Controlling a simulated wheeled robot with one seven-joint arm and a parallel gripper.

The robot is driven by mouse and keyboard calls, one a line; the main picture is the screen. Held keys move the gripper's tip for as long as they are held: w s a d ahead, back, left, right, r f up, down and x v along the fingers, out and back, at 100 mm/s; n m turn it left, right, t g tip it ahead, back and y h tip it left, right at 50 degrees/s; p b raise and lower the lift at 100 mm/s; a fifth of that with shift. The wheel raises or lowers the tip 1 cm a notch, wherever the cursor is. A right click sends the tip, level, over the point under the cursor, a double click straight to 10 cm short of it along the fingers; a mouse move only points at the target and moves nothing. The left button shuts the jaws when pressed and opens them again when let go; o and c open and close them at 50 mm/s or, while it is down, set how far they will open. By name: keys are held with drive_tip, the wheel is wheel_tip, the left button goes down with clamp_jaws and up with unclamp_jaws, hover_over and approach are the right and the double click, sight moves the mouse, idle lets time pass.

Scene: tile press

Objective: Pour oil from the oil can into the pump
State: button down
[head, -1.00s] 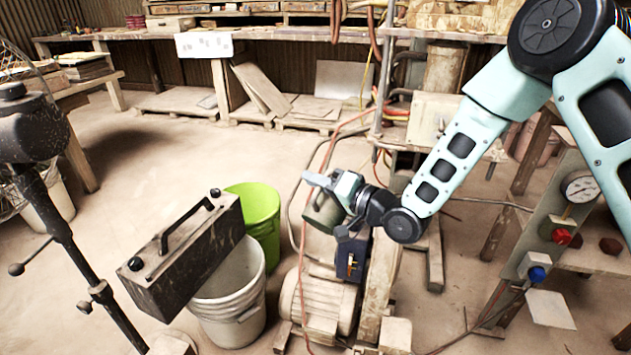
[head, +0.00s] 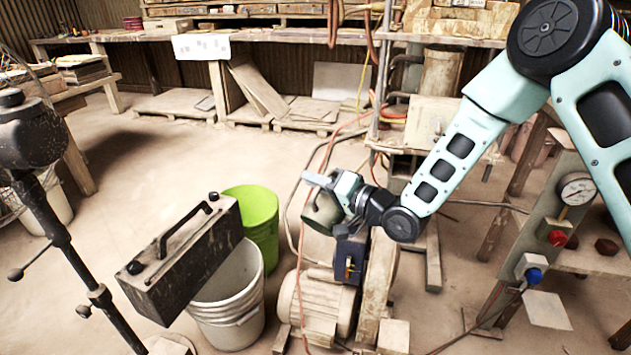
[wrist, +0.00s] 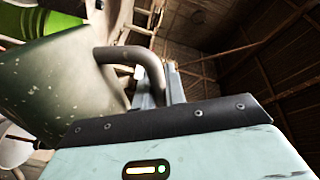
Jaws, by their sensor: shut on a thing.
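My gripper (head: 333,183) is shut on the handle of the oil can, in the middle of the head view. The oil can (head: 321,214) is a dull green, worn vessel hanging at the gripper's left and underside, above the dusty motor. In the wrist view, the can (wrist: 45,85) fills the left side, and its curved grey handle (wrist: 135,58) runs between my fingers (wrist: 162,88). The can's opening and any oil are not visible. A dusty beige motor unit (head: 318,302), which may be the pump, sits on the floor below. Its filling opening cannot be made out.
A blue switch box (head: 349,262) stands just below my gripper. A white bucket (head: 228,305) and a green bucket (head: 258,225) stand left, with a black handled box (head: 185,262) overlapping the white one in view. A gauge panel (head: 545,230) is at right. Hoses hang behind the can.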

drive_tip(key=s+a+f+n+b, duration=0.25)
drive_tip(key=f+n+b, duration=0.25)
drive_tip(key=f+b, duration=0.25)
drive_tip(key=s+a+f+n+b, duration=0.25)
drive_tip(key=f+n+b, duration=0.35)
drive_tip(key=f, duration=0.3)
drive_tip(key=s+a+n+b, duration=0.1)
drive_tip(key=s+a, duration=0.4)
drive_tip(key=s, duration=0.2)
drive_tip(key=shift+f+b, duration=0.35)
drive_tip(key=shift+b, duration=0.05)
